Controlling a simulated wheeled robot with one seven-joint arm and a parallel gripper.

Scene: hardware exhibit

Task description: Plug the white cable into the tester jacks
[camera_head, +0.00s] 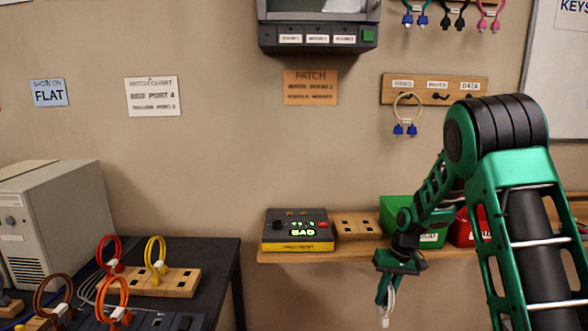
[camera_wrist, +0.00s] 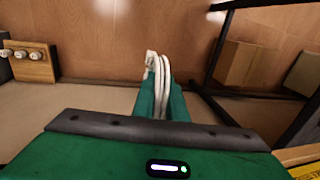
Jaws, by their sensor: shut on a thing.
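The cable tester (camera_head: 297,232) is a dark box with a yellow base and a green display reading BAD. It sits at the left end of the wooden wall shelf (camera_head: 290,258). My gripper (camera_head: 384,291) is shut on the white cable (camera_head: 386,308), which hangs below the fingers, in front of and lower than the shelf, to the right of the tester. In the wrist view, the white cable (camera_wrist: 152,62) shows as bundled loops at the tips of my green fingers (camera_wrist: 160,98). The tester's jacks cannot be made out, and the cable's plugs are not clear.
A wooden block with slots (camera_head: 358,226), a green bin (camera_head: 395,209) and a red bin (camera_head: 463,229) stand on the shelf. Left is a black desk (camera_head: 215,257) with a computer case (camera_head: 60,215) and several coloured cable loops. Wall hooks hold a blue-ended cable (camera_head: 405,128).

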